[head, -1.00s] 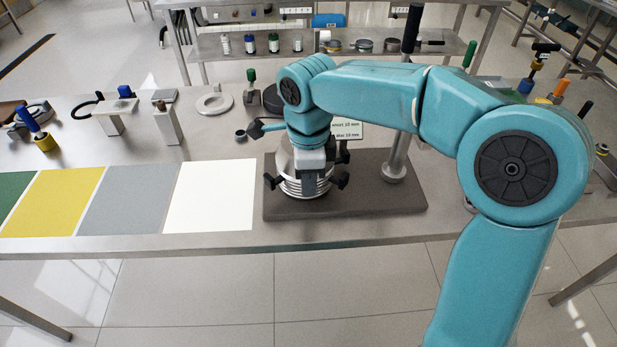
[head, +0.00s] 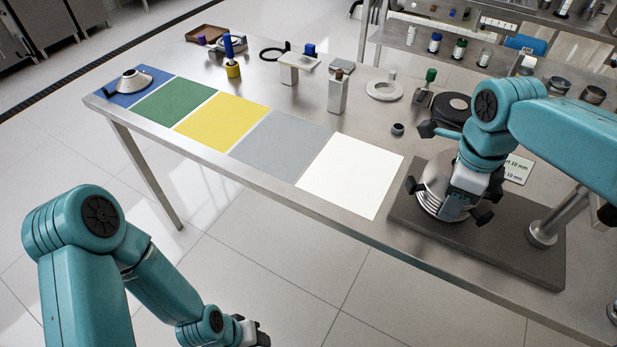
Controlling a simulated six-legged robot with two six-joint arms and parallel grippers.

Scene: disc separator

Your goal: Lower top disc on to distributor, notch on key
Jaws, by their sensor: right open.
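A silver stack of conical discs (head: 433,188) stands on a dark base plate (head: 530,262) at the right of the bench. My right gripper (head: 455,206) is open at the stack's front right side and covers part of it. The distributor, notch and key cannot be made out there. A silver cone-shaped piece (head: 130,82) lies on the blue mat (head: 152,92) at the far left; I cannot tell whether it is the top disc. My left gripper (head: 256,334) is low at the bottom edge, over the floor in the picture and away from the stack; its fingers are unclear.
Green (head: 176,112), yellow (head: 220,122), grey (head: 280,145) and white (head: 352,175) mats line the front edge. A steel post (head: 545,225) rises from the base plate.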

